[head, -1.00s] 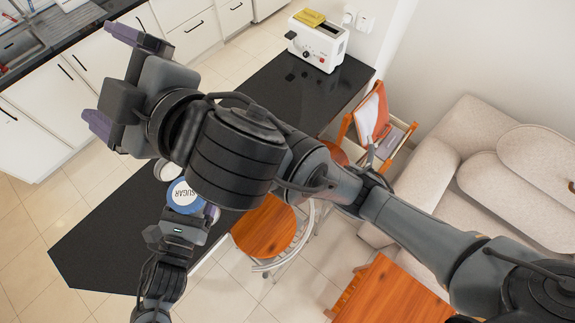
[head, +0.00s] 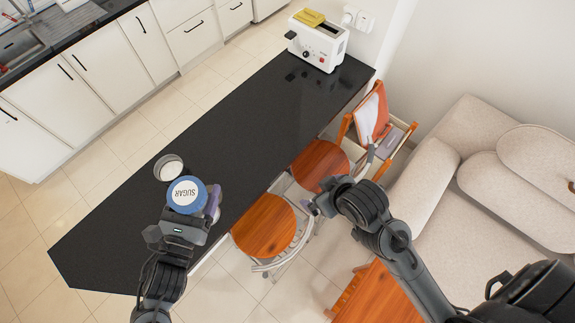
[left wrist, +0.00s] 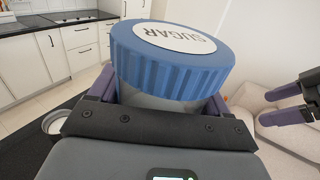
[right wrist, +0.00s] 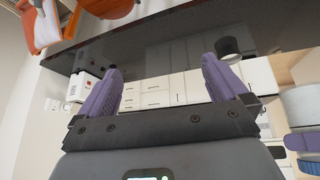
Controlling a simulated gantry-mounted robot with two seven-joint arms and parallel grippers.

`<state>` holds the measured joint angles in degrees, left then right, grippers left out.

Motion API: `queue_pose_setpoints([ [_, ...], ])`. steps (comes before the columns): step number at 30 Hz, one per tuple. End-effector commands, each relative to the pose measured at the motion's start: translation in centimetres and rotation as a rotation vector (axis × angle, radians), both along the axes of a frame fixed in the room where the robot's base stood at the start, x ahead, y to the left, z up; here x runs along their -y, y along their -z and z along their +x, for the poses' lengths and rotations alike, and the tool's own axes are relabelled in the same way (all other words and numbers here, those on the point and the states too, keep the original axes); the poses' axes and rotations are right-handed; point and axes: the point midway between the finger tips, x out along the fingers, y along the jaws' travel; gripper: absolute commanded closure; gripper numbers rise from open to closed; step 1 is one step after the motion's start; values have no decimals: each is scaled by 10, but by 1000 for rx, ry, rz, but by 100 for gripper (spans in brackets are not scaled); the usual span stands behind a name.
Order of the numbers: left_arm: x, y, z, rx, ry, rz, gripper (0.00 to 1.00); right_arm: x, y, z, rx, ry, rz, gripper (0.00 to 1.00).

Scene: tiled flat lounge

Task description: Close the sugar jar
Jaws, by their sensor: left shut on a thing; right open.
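The sugar jar shows in the head view as a round blue ridged lid (head: 186,194) with a white SUGAR label. In the left wrist view the lid (left wrist: 172,62) sits above a pale grey body (left wrist: 165,102), with the label tilted towards the camera. I cannot tell whether the lid is fully seated. My left gripper (head: 190,212) is shut on the jar below the lid, at the counter's near edge; its purple fingers flank the body. My right gripper (head: 314,208) is open and empty, well right of the jar, over the chairs; its spread fingers (right wrist: 160,88) show in the right wrist view.
A small round container with a pale top (head: 168,168) stands on the black counter (head: 240,130) just beyond the jar. A white toaster (head: 318,40) is at the counter's far end. Orange chairs (head: 265,226) line the right side, before a beige sofa (head: 470,240). The counter's middle is clear.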

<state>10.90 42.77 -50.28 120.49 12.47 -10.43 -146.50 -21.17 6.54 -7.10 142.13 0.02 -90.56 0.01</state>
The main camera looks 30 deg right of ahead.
Motion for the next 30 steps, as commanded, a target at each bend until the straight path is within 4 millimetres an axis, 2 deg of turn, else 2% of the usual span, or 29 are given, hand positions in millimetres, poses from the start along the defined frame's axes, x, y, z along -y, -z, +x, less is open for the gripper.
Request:
queue_pose_setpoints([
  [1, 0, -1, 0, 2, 0, -2, 100, 2, 15, -16, -47, 3, -4, 0],
  [3, 0, -1, 0, 2, 0, -2, 100, 3, 29, -33, -95, 3, -6, 0],
  [6, 0, -1, 0, 2, 0, -2, 100, 3, 45, -53, -149, 1, -8, 0],
  [10, 0, -1, 0, 2, 0, -2, 100, 3, 56, -70, -192, 1, -7, 0],
  [15, 0, -1, 0, 2, 0, -2, 100, 3, 61, -78, -212, 1, -8, 0],
  [30, -2, 1, 2, 2, -11, -3, 100, 3, 61, -77, -211, 0, -7, 0],
])
